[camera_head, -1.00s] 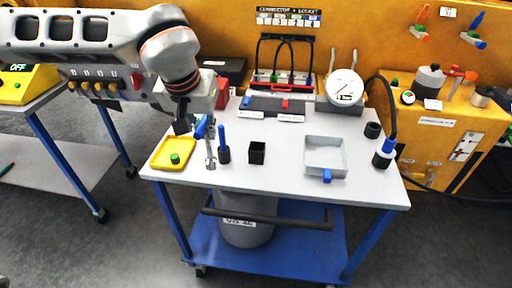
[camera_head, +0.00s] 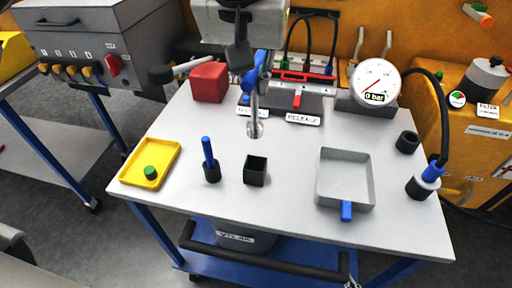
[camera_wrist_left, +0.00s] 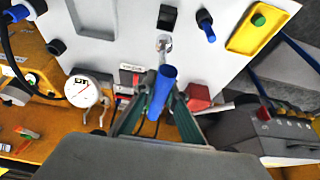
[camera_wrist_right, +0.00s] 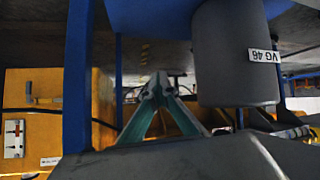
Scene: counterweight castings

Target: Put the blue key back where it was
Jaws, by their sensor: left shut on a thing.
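My left gripper (camera_head: 247,62) is shut on the blue key and holds it upright above the back half of the table. The blue key (camera_head: 259,72) has a blue handle and a metal shaft that points down and ends in a wider metal tip. Its handle (camera_wrist_left: 162,88) shows between the fingers in the left wrist view. Whether the tip touches the table is unclear. A second blue-handled piece (camera_head: 208,152) stands in a round black holder, left of an empty square black cup (camera_head: 255,172). My right gripper (camera_wrist_right: 160,88) is shut and empty, below table level.
A yellow tray (camera_head: 128,178) holds a green knob. A grey tray (camera_head: 322,185) with a blue tab lies right. A red block (camera_head: 209,82), a labelled black block (camera_head: 288,108) and a gauge (camera_head: 375,82) stand behind.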

